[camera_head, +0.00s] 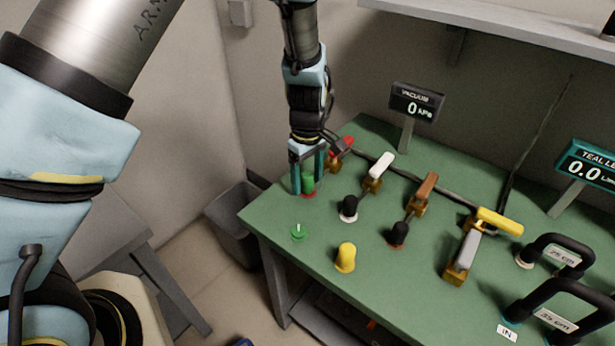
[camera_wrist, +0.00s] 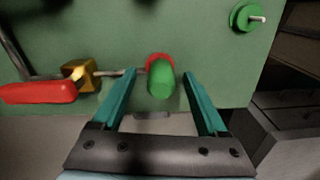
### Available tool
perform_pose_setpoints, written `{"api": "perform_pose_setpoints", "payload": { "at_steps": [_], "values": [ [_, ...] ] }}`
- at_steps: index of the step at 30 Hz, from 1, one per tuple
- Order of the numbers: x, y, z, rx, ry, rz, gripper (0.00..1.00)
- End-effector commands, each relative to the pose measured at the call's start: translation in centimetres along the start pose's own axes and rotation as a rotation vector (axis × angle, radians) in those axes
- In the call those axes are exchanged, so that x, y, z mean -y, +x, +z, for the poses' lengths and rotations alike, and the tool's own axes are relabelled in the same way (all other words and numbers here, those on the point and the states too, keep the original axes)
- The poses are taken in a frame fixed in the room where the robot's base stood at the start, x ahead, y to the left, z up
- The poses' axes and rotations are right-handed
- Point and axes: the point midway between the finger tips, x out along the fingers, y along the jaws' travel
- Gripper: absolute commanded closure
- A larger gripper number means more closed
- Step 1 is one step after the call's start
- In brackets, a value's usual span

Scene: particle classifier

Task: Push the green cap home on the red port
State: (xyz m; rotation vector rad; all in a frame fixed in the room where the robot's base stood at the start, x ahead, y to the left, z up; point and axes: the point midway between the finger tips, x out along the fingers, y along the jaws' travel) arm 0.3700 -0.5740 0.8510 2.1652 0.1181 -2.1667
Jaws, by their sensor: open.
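The green cap (camera_head: 308,182) stands on the red port (camera_head: 309,195) near the table's left edge. In the wrist view the green cap (camera_wrist: 160,84) sits over the port, and part of the red port (camera_wrist: 158,58) shows at its far side. How deep the cap sits I cannot tell. My gripper (camera_head: 308,187) is open, pointing down, with one teal finger on each side of the cap. In the wrist view my gripper (camera_wrist: 158,75) shows clear gaps between both fingers and the cap.
A red-handled valve (camera_head: 342,146) stands close behind my gripper; its handle (camera_wrist: 38,92) is left in the wrist view. A green disc with a pin (camera_head: 298,232) lies in front. Black caps (camera_head: 349,207) and a yellow cap (camera_head: 345,257) stand to the right. A grey bin (camera_head: 232,222) is below the edge.

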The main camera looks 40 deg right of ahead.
Motion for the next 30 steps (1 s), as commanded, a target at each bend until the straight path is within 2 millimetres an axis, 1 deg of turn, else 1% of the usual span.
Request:
{"api": "perform_pose_setpoints", "payload": {
  "at_steps": [7, 11, 14, 21, 24, 27, 30],
  "values": [
    [0.0, -0.1, 0.0, 0.000, 0.000, 0.001, 0.24],
    [-0.1, -1.0, 0.0, -0.001, 0.001, 0.003, 0.24],
    [-0.1, -2.6, 0.0, -0.002, 0.001, 0.005, 0.24],
    [-0.2, -7.4, 0.0, -0.001, 0.002, 0.006, 0.24],
    [-0.1, -8.9, 0.0, -0.001, 0.000, 0.003, 0.24],
    [-0.1, -10.0, 0.0, 0.000, 0.001, 0.002, 0.24],
    [0.0, -10.6, 0.0, -0.001, 0.001, 0.001, 0.24]
  ]
}}
